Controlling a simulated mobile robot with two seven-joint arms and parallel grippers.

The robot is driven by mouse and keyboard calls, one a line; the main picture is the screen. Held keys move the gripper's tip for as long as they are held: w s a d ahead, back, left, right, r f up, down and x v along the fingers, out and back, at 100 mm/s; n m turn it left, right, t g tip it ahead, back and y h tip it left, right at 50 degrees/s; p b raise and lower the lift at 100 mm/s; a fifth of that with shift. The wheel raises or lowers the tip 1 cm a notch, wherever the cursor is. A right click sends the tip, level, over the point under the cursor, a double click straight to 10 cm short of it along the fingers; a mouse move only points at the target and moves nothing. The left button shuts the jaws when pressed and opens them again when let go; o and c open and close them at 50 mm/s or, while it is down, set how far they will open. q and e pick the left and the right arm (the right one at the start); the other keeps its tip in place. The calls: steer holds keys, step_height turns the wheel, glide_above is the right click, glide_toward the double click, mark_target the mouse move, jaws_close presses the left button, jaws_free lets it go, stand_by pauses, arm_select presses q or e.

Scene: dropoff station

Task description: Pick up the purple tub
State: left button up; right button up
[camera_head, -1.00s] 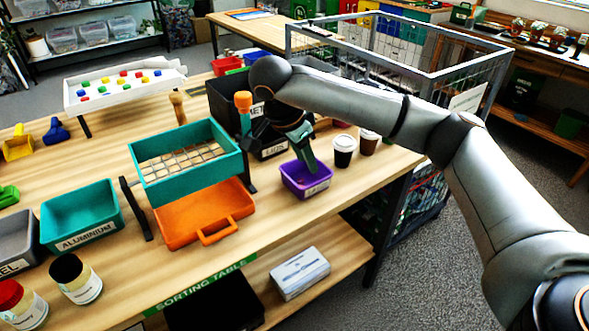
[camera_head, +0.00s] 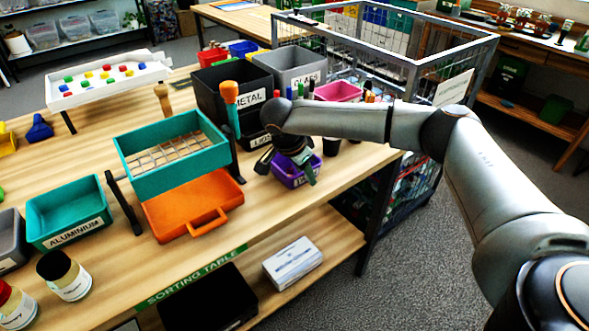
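The purple tub (camera_head: 284,176) sits on the sorting table close to its front right edge. Its label and part of its rim are covered by my gripper. My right gripper (camera_head: 286,168) is right over the tub, pointing down. Its fingers look spread, one at the tub's left side and one across its right front part. I cannot tell whether either finger touches the tub. My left gripper is not in view.
A black METAL bin (camera_head: 208,95) and a grey GLASS bin (camera_head: 291,64) stand behind. A teal sieve tray (camera_head: 165,178) stands left, above an orange tray (camera_head: 165,222). A dark cup (camera_head: 331,146) stands right of the tub. A wire cage (camera_head: 405,62) is behind my arm.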

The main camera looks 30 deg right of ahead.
steer(key=shift+f, duration=0.1)
jaws_close()
stand_by(1.4)
